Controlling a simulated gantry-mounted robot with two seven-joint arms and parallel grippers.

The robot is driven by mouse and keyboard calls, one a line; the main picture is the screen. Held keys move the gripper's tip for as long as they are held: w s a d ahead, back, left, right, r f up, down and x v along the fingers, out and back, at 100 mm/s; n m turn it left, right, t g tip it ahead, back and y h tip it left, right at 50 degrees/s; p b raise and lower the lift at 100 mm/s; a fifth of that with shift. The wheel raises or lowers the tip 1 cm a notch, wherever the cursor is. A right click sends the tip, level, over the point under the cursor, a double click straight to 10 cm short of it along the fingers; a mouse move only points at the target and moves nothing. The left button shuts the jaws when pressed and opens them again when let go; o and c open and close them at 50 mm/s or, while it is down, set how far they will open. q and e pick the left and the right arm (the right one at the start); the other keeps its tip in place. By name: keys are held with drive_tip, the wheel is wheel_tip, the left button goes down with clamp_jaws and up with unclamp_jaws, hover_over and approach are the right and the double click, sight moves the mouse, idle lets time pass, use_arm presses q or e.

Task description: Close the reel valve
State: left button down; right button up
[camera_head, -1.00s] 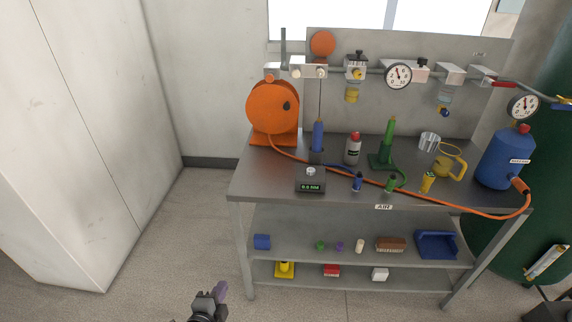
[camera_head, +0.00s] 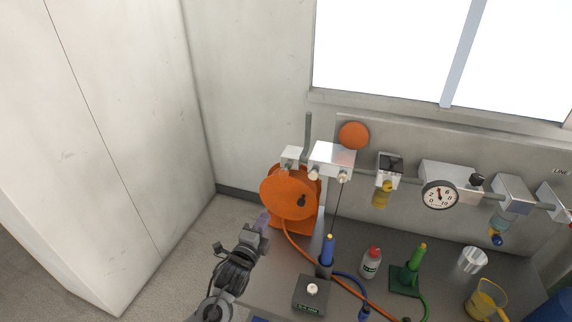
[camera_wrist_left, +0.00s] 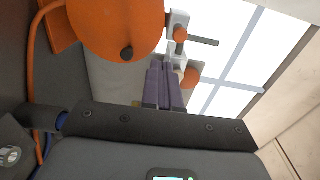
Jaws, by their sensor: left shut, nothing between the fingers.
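An orange hose reel (camera_head: 288,192) stands at the bench's back left corner. Just above it is a small silver valve block (camera_head: 292,156) with a grey lever (camera_head: 308,132) standing upright beside it. My right gripper is not in view.
A silver manifold block (camera_head: 333,158) and an orange disc (camera_head: 354,135) are right of the lever. A gauge (camera_head: 440,195) hangs on the pipe. A blue tool (camera_head: 327,250), a red-capped bottle (camera_head: 371,263) and a green stand (camera_head: 406,280) crowd the bench. Floor at left is clear.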

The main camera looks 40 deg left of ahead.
use_arm(q)
wheel_tip(320, 180, up, 4)
drive_tip(key=w+p, duration=0.1)
approach(283, 175)
drive_tip(key=x, duration=0.7)
drive_tip(key=shift+d+f+p, duration=0.1)
drive_tip(key=shift+p, duration=0.25)
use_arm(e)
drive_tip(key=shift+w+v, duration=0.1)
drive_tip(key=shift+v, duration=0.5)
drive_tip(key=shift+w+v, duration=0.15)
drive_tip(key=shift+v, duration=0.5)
